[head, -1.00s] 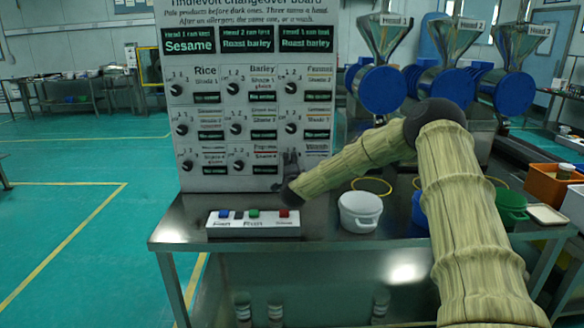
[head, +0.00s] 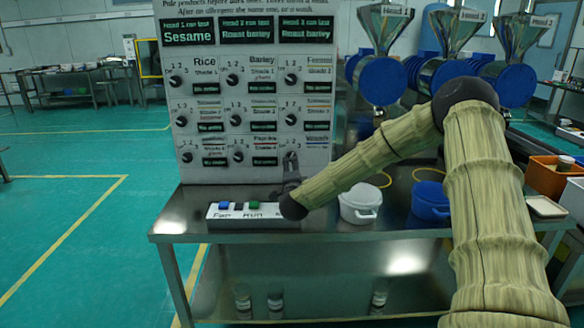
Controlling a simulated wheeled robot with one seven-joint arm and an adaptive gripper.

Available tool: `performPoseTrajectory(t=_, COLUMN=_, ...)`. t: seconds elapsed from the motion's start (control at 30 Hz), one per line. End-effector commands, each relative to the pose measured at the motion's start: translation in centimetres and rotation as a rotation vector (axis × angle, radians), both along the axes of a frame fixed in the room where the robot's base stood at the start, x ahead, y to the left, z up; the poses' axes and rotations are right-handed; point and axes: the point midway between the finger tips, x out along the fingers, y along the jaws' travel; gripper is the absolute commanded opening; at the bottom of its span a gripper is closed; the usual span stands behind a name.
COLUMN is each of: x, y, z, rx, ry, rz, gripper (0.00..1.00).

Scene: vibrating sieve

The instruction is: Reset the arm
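My arm reaches in from the right, clad in a pale yellow-green ribbed sleeve, with a dark elbow joint. My gripper (head: 291,172) is dark and small at the arm's far end, in front of the lower right of the changeover board (head: 255,100). It appears to point away toward the board and up. Whether its fingers are open or shut is too small and dark to tell. I see nothing held in it. The wrist covers the right end of the white button box (head: 232,213), whose blue and green buttons show.
A white pot (head: 358,207) stands just right of my wrist, and a blue pot (head: 429,203) farther right by my forearm. Both are on the steel table (head: 180,226). Hoppers with blue drums (head: 383,78) stand behind. An orange bin (head: 550,172) is at right. Open floor lies left.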

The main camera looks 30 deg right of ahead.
Motion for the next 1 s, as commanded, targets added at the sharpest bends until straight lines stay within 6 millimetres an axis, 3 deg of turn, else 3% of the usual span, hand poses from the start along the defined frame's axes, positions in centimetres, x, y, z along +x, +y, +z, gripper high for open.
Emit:
performPoseTrajectory(t=0.67, x=-0.5, y=0.3, z=0.1, rx=0.001, ry=-0.001, rz=-0.001, gripper=0.59)
performPoseTrajectory(t=0.77, x=-0.5, y=0.3, z=0.9, rx=0.000, ry=-0.002, rz=-0.001, gripper=0.59)
performPoseTrajectory(t=1.0, x=-0.5, y=0.3, z=5.2, rx=0.000, ry=-0.002, rz=-0.001, gripper=0.59)
